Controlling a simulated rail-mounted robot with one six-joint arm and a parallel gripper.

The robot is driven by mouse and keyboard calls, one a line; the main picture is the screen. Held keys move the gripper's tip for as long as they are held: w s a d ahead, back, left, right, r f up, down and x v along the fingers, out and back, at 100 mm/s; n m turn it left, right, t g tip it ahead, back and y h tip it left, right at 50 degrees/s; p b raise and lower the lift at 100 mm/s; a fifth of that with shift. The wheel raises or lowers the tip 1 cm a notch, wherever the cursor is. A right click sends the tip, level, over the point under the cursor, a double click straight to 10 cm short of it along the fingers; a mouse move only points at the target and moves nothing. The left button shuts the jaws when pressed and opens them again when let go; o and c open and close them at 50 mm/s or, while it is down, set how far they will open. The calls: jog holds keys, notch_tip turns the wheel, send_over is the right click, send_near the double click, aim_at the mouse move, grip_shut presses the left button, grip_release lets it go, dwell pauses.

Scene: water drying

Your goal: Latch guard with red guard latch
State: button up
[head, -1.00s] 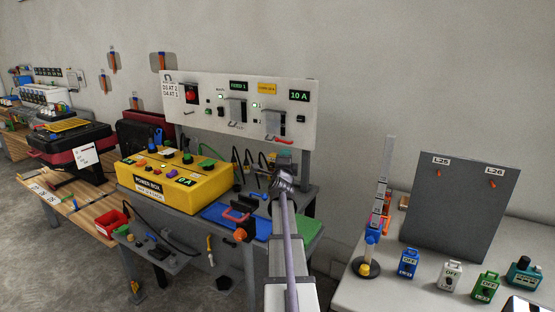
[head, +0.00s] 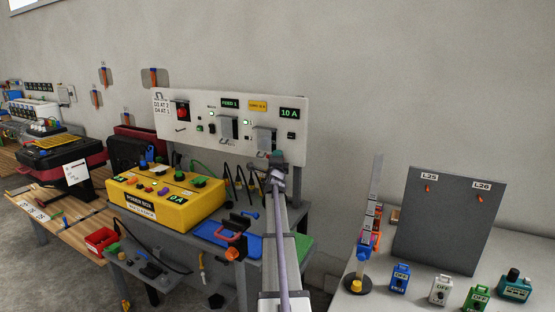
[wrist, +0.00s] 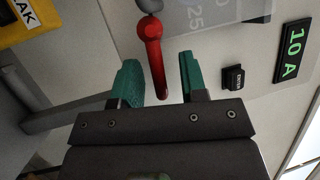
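The red guard latch (wrist: 150,40) is in the wrist view, a red lever with a round knuckle and a grey pivot above it. Its free end reaches down between the two green fingers of my gripper (wrist: 162,82). The fingers are apart, with a gap on both sides of the latch. The clear guard (wrist: 200,14) lies beside the latch at the top of the wrist view. In the head view, the right-hand guard (head: 264,138) is on the white panel (head: 200,106), and my gripper (head: 277,158) is at its lower right. The latch is hidden there behind my gripper.
A small black button (wrist: 233,77) and the 10 A display (wrist: 292,50) are right of my fingers. A yellow power box (head: 165,205) stands left of my arm. A red-handled clamp (head: 232,235) lies on the blue mat (head: 213,233) below.

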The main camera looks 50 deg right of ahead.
grip_shut()
dwell(0.4)
jog(key=shift+s+n+p, duration=0.15)
jog(key=shift+n+p, duration=0.15)
jog(key=shift+n, duration=0.1)
jog(key=shift+w+f+n, duration=0.15)
jog(key=shift+w+n, duration=0.1)
jog(key=shift+n, duration=0.05)
grip_release()
jog(key=shift+s, duration=0.1)
